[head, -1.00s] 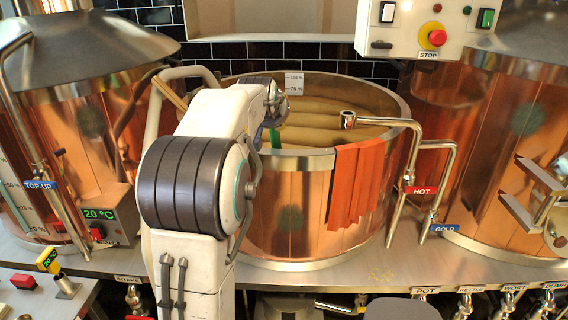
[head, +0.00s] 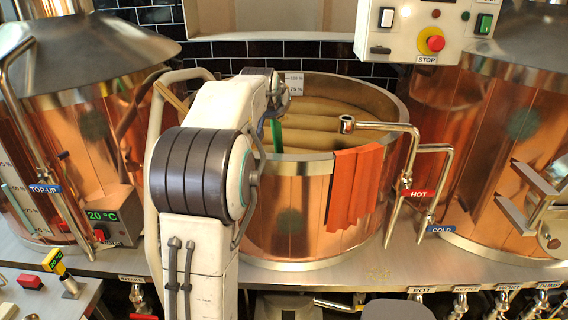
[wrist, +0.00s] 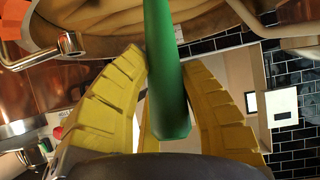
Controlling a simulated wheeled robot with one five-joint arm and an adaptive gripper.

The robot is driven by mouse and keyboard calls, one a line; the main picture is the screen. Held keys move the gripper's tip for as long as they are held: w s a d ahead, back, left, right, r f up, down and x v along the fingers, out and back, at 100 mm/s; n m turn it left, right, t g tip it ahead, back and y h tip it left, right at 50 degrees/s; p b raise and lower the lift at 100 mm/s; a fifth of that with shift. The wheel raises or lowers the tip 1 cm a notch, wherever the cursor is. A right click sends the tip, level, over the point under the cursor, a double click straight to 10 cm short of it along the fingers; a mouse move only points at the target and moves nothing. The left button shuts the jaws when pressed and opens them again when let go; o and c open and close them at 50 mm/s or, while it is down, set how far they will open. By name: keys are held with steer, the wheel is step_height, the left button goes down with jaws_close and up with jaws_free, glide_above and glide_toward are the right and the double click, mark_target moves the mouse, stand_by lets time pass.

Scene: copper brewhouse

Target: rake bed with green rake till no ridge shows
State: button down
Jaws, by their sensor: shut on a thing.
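The grain bed (head: 335,122) lies inside the middle copper vessel (head: 290,205), tan, with several rounded ridges running across it. It also shows at the top of the wrist view (wrist: 105,12). The green rake (head: 277,138) shows as a short upright length at the bed's left side; my arm hides part of the bed there. In the wrist view the green handle (wrist: 168,85) runs between the yellow fingers of my gripper (wrist: 163,62), which is shut on it. The rake's head is not clearly seen in either view.
An orange cloth (head: 355,190) hangs over the vessel's front rim. A metal spout (head: 347,124) reaches over the right rim, with hot and cold pipes beside it. Copper vessels stand left (head: 75,140) and right (head: 500,150). A control box (head: 415,28) hangs above right.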

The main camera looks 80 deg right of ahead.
steer(key=shift+s+d+r, duration=0.1)
steer(key=shift+d+r, duration=0.3)
steer(key=shift+r, duration=0.5)
steer(key=shift+d+r, duration=0.45)
steer(key=shift+r, duration=0.45)
steer(key=shift+s+d+r, duration=0.1)
steer(key=shift+d+r, duration=0.3)
steer(key=shift+r, duration=0.5)
